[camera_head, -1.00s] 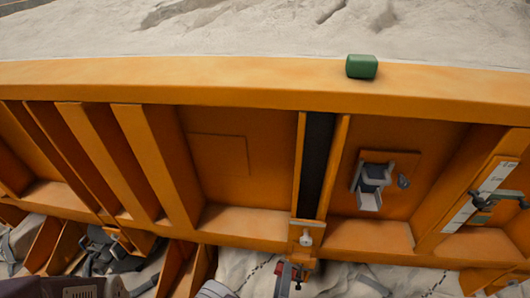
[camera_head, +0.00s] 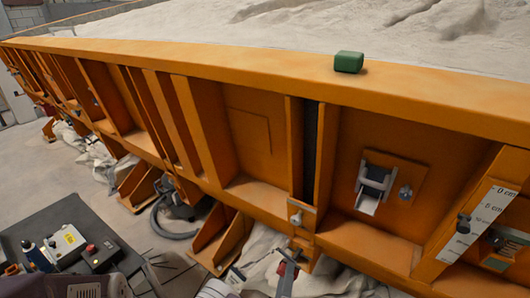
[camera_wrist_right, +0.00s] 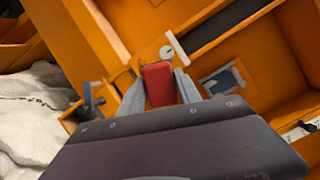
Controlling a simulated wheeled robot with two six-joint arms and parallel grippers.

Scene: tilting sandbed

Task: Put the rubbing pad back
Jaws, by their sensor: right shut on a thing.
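In the wrist view, my right gripper (camera_wrist_right: 160,88) is shut on a red block (camera_wrist_right: 158,83), which looks like the rubbing pad. In the head view the same gripper (camera_head: 288,272) shows small at the bottom, below a white knob (camera_head: 296,219) on the orange wall. Only a sliver of red shows there. A green block (camera_head: 348,62) sits on the top rim of the orange sandbed (camera_head: 250,75). A grey bracket (camera_head: 374,185) is fixed to the wall panel right of the dark vertical strip.
Orange ribs stick out along the wall. A scale plate (camera_head: 478,222) is at the right. Pale draped sheeting (camera_head: 345,275) hangs under the bed. Floor shows at left.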

